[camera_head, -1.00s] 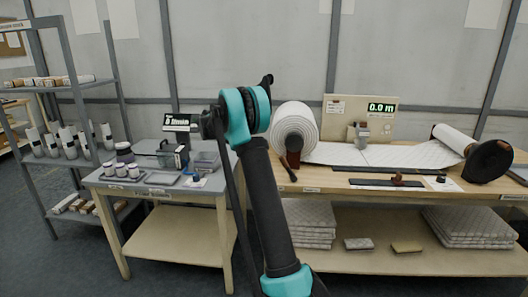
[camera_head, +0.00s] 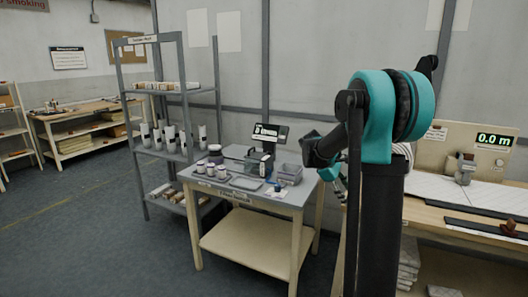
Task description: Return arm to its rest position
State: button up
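My arm (camera_head: 385,125) rises in teal and black through the right half of the head view, bent at the top. Its dark forward part (camera_head: 322,148) reaches left, just above the right end of the grey side table. Some small teal and dark parts show below it, partly behind my arm's upright link. I cannot make out the fingertips, or whether my gripper is open or shut. I see nothing held.
The grey-topped side table (camera_head: 232,190) carries jars, a labelled device (camera_head: 260,164) and bins. A shelf rack (camera_head: 172,92) with rolls stands behind it. The wooden workbench (camera_head: 440,215) with white wadding (camera_head: 480,191) is at right. Open floor (camera_head: 90,235) lies at left.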

jog(key=s+a+f+m+t+y, duration=0.1)
jog(key=s+a+f+m+y, duration=0.1)
jog(key=s, duration=0.6)
jog(key=s+a+f+m+t+y, duration=0.2)
jog(key=s+a+f+m, duration=0.3)
jog(key=s, duration=0.4)
jog(key=s+a+f+m+t+y, duration=0.2)
jog(key=s+a+f, duration=0.3)
jog(key=s, duration=0.4)
jog(key=shift+s+a+f+m+y, duration=0.15)
jog(key=shift+a+f+m+y, duration=0.15)
jog(key=shift+f+m+y, duration=0.45)
jog(key=shift+c, duration=0.4)
